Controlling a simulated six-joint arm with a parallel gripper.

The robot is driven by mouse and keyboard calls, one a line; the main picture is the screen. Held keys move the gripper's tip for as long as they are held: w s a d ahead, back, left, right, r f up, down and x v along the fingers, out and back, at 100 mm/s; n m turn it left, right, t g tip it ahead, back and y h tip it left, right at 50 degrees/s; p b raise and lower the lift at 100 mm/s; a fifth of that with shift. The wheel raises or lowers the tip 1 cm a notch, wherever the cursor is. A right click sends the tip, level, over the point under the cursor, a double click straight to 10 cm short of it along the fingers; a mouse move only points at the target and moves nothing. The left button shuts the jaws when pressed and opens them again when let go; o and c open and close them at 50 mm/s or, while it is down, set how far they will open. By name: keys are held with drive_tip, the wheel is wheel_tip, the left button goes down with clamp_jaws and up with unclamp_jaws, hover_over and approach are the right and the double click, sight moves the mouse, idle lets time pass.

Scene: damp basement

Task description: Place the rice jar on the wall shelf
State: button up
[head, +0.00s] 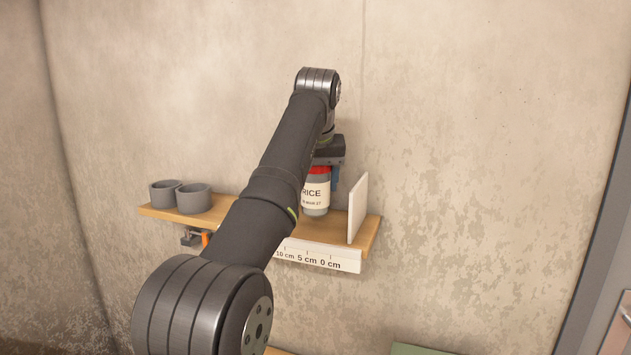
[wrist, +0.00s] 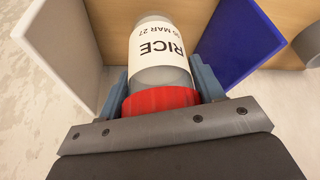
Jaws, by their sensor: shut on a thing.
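The rice jar (head: 315,198) is a clear jar with a red lid and a white RICE label. It appears upright over the right part of the wooden wall shelf (head: 369,236); I cannot tell whether its base touches the board. My gripper (head: 322,172) reaches down from above and is shut on the jar near its lid. In the wrist view, my gripper (wrist: 162,88) has a blue finger on each side of the jar (wrist: 162,75), and the label faces the camera. My arm hides the shelf's middle in the head view.
A white upright panel (head: 358,208) stands right of the jar. A blue panel or box (wrist: 238,45) stands on its other side in the wrist view. Two grey cups (head: 194,199) (head: 164,193) sit at the shelf's left end. A centimetre scale (head: 318,259) runs along the front edge.

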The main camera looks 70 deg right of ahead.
sight(315, 194)
drive_tip(key=shift+f, duration=1.45)
drive_tip(key=shift+f, duration=0.15)
drive_tip(key=o, duration=1.2)
drive_tip(key=v, duration=0.7)
drive_tip(key=shift+s+a+r, duration=0.1)
drive_tip(key=shift+a+r, duration=0.05)
drive_tip(key=shift+r, duration=0.15)
drive_tip(key=x, duration=0.7)
drive_tip(key=shift+f, duration=0.25)
drive_tip(key=shift+r, duration=1.6)
